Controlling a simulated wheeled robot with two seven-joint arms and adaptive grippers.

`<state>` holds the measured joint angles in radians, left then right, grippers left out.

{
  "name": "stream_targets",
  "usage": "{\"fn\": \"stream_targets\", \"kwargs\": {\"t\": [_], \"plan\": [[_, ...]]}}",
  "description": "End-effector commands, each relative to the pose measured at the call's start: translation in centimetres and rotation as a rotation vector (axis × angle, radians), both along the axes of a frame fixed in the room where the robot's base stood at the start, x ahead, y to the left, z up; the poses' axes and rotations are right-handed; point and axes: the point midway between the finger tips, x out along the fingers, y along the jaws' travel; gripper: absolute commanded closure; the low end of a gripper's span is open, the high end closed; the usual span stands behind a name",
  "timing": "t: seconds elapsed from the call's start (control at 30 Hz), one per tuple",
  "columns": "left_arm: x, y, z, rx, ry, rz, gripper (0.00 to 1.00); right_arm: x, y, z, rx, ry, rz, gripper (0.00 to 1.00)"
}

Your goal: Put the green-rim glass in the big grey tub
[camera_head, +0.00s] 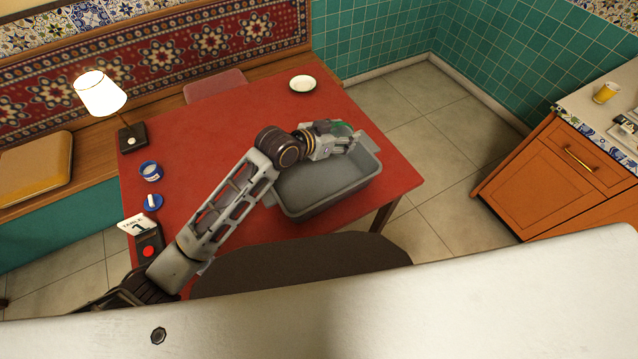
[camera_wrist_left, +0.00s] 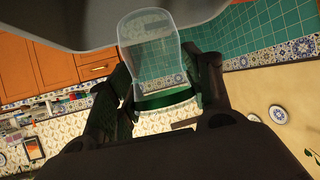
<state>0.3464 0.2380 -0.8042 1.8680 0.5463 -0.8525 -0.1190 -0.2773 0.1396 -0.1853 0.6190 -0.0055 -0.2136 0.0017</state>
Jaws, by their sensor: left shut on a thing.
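The big grey tub (camera_head: 318,190) stands on the red table at its right side, with its open top up. My left gripper (camera_head: 345,139) is over the tub's far edge. It is shut on the green-rim glass (camera_head: 341,128), of which only a small green part shows in the head view. In the left wrist view the clear glass (camera_wrist_left: 152,55) is between the two fingers (camera_wrist_left: 165,98), with its green band nearest the palm. A grey tub wall (camera_wrist_left: 85,22) shows beyond it. The glass's height above the tub is hard to tell. My right gripper is out of view.
A white saucer (camera_head: 302,84) lies at the table's far edge. The red table (camera_head: 200,160) is clear between.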

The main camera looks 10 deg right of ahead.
Motion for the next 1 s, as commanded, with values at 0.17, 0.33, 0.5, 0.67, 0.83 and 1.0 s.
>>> {"fn": "stream_targets", "kwargs": {"t": [0.17,0.33,0.5,0.67,0.83,1.0], "plan": [[0.0,0.0,-0.8,-0.001,-0.001,0.000,0.75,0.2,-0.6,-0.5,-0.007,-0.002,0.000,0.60],[0.0,0.0,-0.9,-0.001,-0.002,0.000,0.75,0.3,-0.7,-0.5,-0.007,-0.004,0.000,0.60],[0.0,0.0,-0.8,-0.002,-0.001,0.000,0.75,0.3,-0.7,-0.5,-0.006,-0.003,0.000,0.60],[0.0,0.0,-1.3,-0.001,-0.001,0.000,0.75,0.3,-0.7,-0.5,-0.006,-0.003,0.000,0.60],[0.0,0.0,-3.0,0.000,0.002,0.001,0.75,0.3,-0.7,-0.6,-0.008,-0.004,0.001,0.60],[0.0,0.0,-5.4,0.000,0.002,0.001,0.75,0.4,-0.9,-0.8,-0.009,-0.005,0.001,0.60]]}}
